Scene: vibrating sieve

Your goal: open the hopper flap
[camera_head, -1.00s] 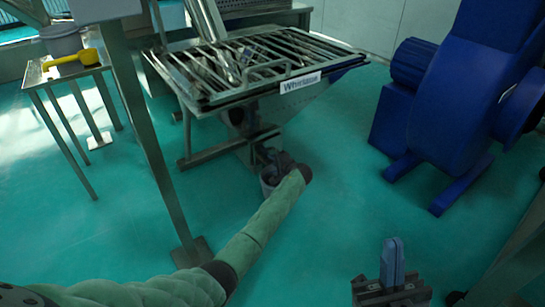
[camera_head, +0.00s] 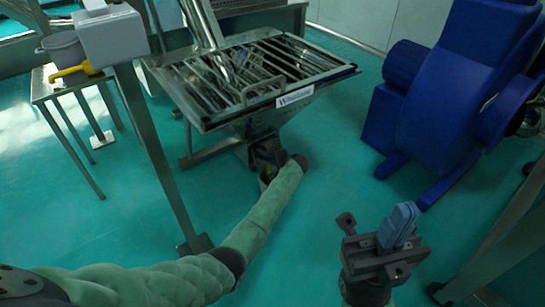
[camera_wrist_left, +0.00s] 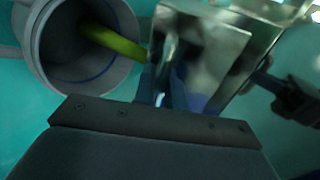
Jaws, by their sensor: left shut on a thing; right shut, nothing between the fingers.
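The hopper (camera_head: 255,118) hangs under the sieve grate in the head view and narrows toward its bottom outlet. My left gripper (camera_head: 268,165) is at that outlet, mostly hidden behind its own wrist. A shiny metal plate (camera_wrist_left: 205,50) stands right behind the fingers. Whether this bar belongs to the flap I cannot tell. My right gripper (camera_head: 399,225) is shut and empty, well apart from the hopper.
The barred sieve grate (camera_head: 255,75) tops the hopper. A metal post (camera_head: 155,150) stands to its left, beside a small table (camera_head: 65,90) with a yellow scoop (camera_head: 75,70). A large blue machine (camera_head: 440,90) stands at the right. Green floor between is clear.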

